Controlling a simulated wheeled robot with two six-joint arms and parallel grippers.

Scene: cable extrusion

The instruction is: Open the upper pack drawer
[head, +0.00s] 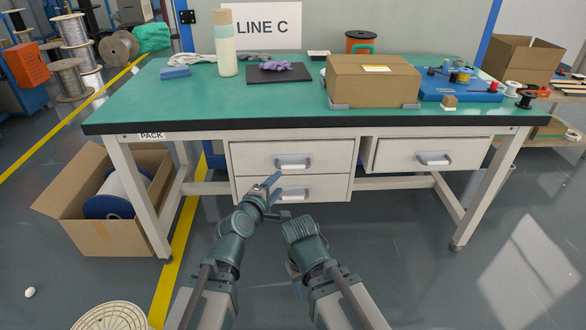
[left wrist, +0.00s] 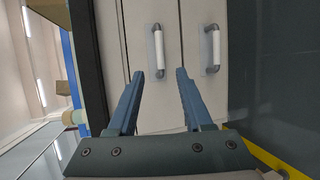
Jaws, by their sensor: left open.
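The upper pack drawer (head: 250,155) is in the white pedestal under the left part of the bench, below the PACK label (head: 151,135). Its front looks flush. Its pale bar handle (head: 293,163) is free. In the left wrist view, turned sideways, this handle (left wrist: 158,50) is the left one, ahead of and between my fingers. My left gripper (head: 276,197) is open and empty, short of the drawer fronts. Its two blue fingers (left wrist: 159,75) stand apart in the wrist view. My right gripper (head: 297,287) is low, mostly hidden behind its own arm.
The lower drawer (head: 250,188) has a similar handle (left wrist: 212,48) close by. Another drawer (head: 400,153) is at the right. The green bench top (head: 200,105) overhangs the drawers with a dark edge. An open carton (head: 100,235) stands at the left leg. Floor ahead is mostly clear.

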